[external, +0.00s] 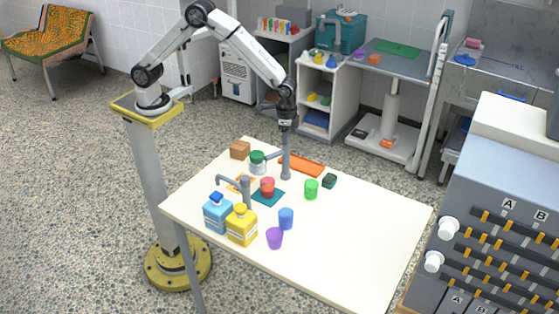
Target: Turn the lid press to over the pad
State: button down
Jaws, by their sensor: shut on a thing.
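My gripper (287,128) is at the top of a grey upright post (287,165) with a short side arm pointing left, seemingly the lid press. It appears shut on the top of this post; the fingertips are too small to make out. The side arm ends beside a jar with a green lid (257,158). A teal pad (276,200) lies nearer the front, with a red cup-like thing (267,186) on it. A second grey post (246,192) with an arm pointing left stands left of the pad. I cannot tell for certain which post is the press.
A blue bottle (217,212) and a yellow bottle (242,225) stand front left. Blue (286,218), purple (274,238) and green (311,189) cups stand nearby. The table's right side (370,230) is clear.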

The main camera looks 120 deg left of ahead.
jog(key=n, duration=0.4)
jog(key=shift+n, duration=0.4)
jog(key=shift+c, duration=1.2)
grip_release()
jog(key=shift+r, duration=0.15)
jog(key=shift+r, duration=3.8)
